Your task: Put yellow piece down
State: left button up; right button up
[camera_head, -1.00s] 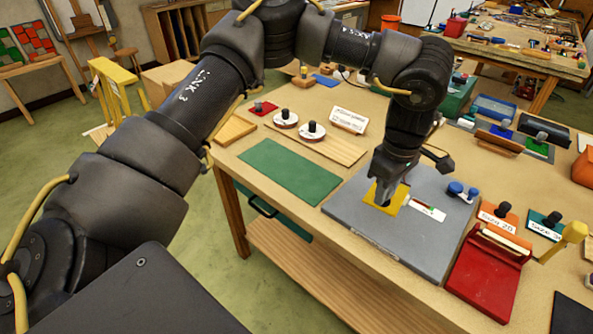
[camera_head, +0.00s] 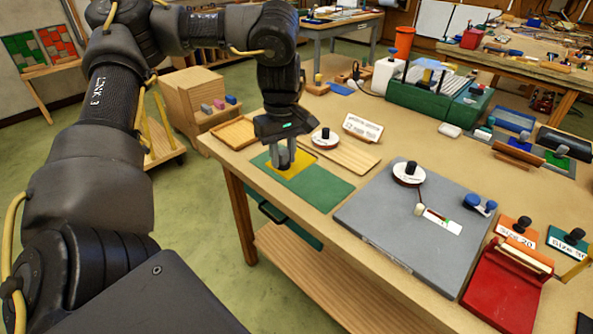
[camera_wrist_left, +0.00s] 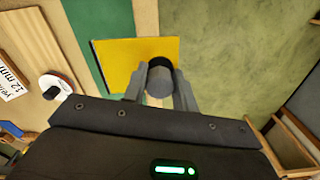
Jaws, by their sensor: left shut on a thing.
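My left gripper (camera_head: 282,166) is shut on the dark knob (camera_wrist_left: 160,66) of the flat yellow piece (camera_head: 303,158). In the head view the yellow piece is over the far left part of the green mat (camera_head: 318,190). In the left wrist view the yellow piece (camera_wrist_left: 115,65) lies across the edge of the green mat (camera_wrist_left: 82,35), with the table edge and floor beyond. The fingers hide part of the piece. I cannot tell whether it touches the mat. My right gripper is not in view.
A grey board (camera_head: 390,220) lies to the right, with a white disc with a black knob (camera_head: 407,172) on it. Another white disc (camera_head: 325,138) and a label card (camera_head: 362,127) stand close to the gripper. A wooden tray (camera_head: 234,132) is at the left table edge.

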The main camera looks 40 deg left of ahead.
pick_arm(q)
jog(key=w+a+f, duration=0.2)
jog(key=w+f, duration=0.1)
jog(key=w+a+f, duration=0.2)
jog(key=w+a, duration=0.1)
jog(key=w+a+f, duration=0.3)
jog(key=shift+w+a+f+p, duration=0.15)
jog(key=shift+w+f+p, duration=0.1)
jog(key=shift+f+p, duration=0.1)
jog(key=shift+w+a+f, duration=0.35)
jog(key=shift+f, duration=0.25)
notch_tip(320, 180, down, 2)
jog(key=shift+f+p, duration=0.1)
jog(key=shift+p, duration=0.5)
jog(key=shift+f, duration=0.45)
jog(key=o, duration=0.9)
jog(key=shift+f, duration=0.15)
